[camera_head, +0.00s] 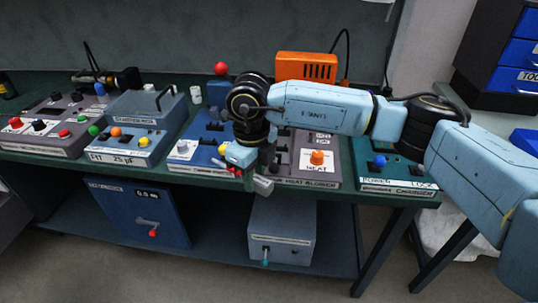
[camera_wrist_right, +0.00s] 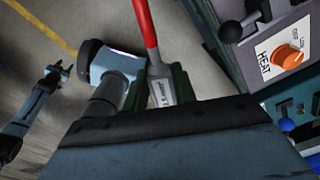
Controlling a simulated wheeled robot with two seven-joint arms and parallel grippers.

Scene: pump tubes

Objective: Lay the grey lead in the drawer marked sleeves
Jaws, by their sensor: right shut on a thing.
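My right gripper (camera_head: 252,172) is at the front edge of the bench, beside the blue console. It is shut on a slim red-and-grey item. In the right wrist view, the gripper (camera_wrist_right: 158,96) has its dark green fingers on either side of the item's grey, labelled part (camera_wrist_right: 160,92); its red part (camera_wrist_right: 146,25) sticks out towards the top. I cannot tell for sure whether this is the grey lead. Blue drawers (camera_head: 518,52) stand at the far right; one label begins "TOO". I cannot read a sleeves label.
The green bench carries several consoles, including the blue one (camera_head: 195,150) and the heat blower (camera_head: 318,178). An orange box (camera_head: 305,67) stands behind my right arm. A blue box (camera_head: 140,215) and a grey box (camera_head: 283,230) are below the bench top. Floor in front is clear.

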